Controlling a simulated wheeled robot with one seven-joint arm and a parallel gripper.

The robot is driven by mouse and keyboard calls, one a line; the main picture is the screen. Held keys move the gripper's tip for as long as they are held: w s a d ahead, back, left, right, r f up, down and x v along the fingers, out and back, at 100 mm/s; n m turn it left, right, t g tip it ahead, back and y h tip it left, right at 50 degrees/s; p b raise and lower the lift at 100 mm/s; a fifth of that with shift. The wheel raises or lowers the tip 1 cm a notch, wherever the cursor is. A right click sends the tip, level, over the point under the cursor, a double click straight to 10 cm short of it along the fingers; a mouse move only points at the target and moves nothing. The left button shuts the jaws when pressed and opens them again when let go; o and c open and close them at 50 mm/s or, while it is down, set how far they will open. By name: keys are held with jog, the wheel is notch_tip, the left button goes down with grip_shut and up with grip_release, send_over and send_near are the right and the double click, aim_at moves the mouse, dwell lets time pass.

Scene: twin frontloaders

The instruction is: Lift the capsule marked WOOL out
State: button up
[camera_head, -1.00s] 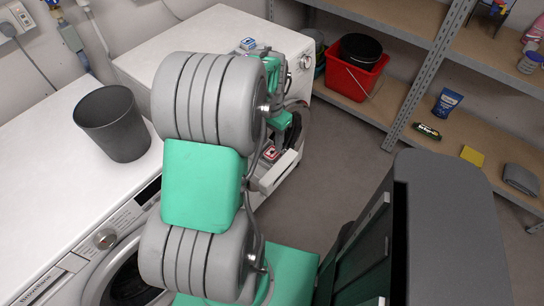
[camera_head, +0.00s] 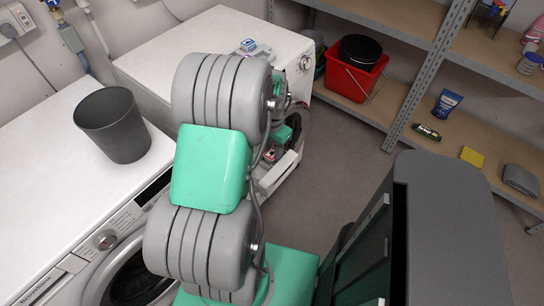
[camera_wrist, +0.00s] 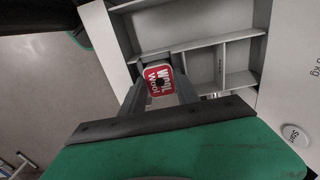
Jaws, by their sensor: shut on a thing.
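The red and white capsule marked WOOL (camera_wrist: 159,80) is between the fingertips of my gripper (camera_wrist: 160,88) in the wrist view, its label facing the camera. My gripper is shut on it. The capsule is at the left part of the open detergent drawer (camera_wrist: 205,42); I cannot tell whether it still touches the drawer floor. In the head view the drawer (camera_head: 286,171) sticks out from the rear washer, and a bit of red (camera_head: 268,155) shows there. My arm hides most of the gripper and drawer in that view.
A grey bin (camera_head: 113,125) stands on the near washer (camera_head: 40,150). A red bucket (camera_head: 355,75) is on the shelf. Bare floor (camera_head: 335,150) lies right of the drawer.

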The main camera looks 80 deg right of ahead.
grip_shut()
jog(key=shift+r, duration=0.15)
